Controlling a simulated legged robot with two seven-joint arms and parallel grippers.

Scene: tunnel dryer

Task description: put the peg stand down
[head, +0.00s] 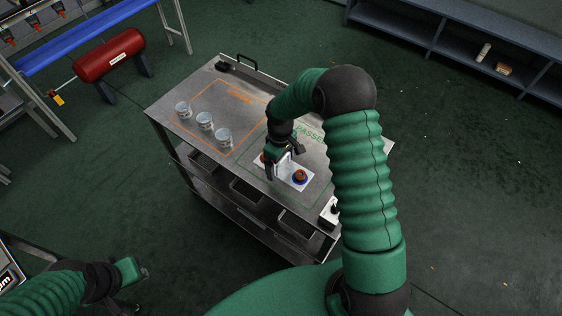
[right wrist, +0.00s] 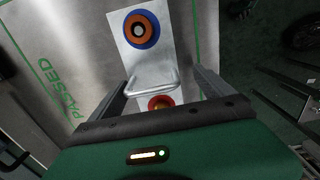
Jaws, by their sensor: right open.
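The peg stand (head: 287,179) is a white plate resting on the cart top, inside the green PASSED outline. A blue and brown ring stack (head: 300,176) sits at one end. In the right wrist view the plate (right wrist: 136,62) shows a blue and orange ring stack (right wrist: 141,30), a pale metal handle (right wrist: 152,84) and a partly hidden red and yellow piece (right wrist: 160,102). My right gripper (head: 277,170) is open, with its fingers (right wrist: 162,88) on either side of the handle. My left gripper (head: 135,272) is low at the left, away from the cart; its jaws are unclear.
Several clear jars, one here (head: 205,121), stand in the orange outline on the cart (head: 243,88). A small black and white device (head: 330,212) is at the cart's near right corner. A red cylinder (head: 110,55) and a shelf (head: 470,45) stand beyond. Floor around is open.

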